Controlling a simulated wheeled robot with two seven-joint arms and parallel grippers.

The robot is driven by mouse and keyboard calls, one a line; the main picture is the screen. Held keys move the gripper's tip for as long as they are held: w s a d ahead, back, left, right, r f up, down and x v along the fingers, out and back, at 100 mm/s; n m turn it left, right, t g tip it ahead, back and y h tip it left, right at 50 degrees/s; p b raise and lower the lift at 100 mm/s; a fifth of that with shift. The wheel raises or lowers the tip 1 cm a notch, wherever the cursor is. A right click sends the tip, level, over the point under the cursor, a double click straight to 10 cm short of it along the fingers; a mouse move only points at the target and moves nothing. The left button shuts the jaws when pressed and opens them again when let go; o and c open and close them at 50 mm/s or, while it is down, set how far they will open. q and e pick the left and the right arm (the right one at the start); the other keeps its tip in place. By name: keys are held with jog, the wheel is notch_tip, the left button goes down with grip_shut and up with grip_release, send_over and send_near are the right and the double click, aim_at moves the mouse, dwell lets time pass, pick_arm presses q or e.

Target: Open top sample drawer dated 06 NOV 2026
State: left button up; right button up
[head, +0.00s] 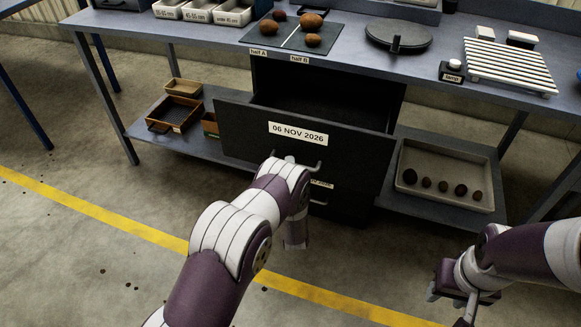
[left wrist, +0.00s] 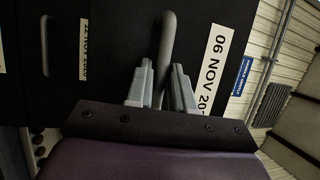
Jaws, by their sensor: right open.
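The top drawer (head: 240,128), dark grey with a white label reading 06 NOV 2026 (head: 298,134), stands pulled out from its cabinet under the bench. Its dark interior shows behind the front panel. The label also shows sideways in the left wrist view (left wrist: 214,70). My left gripper (left wrist: 160,82) has one finger on each side of the drawer's grey bar handle (left wrist: 167,38); whether they press on it I cannot tell. In the head view my own wrist hides those fingers. My right gripper (head: 452,297) is open and empty at the lower right, away from the drawer.
A lower drawer with another label (left wrist: 83,48) is below. On the bench are a board (head: 262,33) with potatoes, a dark round plate (head: 397,35) and a slatted rack (head: 508,65). A tray (head: 448,199) of small potatoes sits on the lower shelf.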

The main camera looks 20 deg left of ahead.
pick_arm(q)
jog(key=shift+o, duration=0.9)
jog(key=v, duration=1.2)
jog(key=shift+s+p, duration=0.35)
jog(key=shift+p, duration=0.05)
jog(key=shift+d+f, duration=0.1)
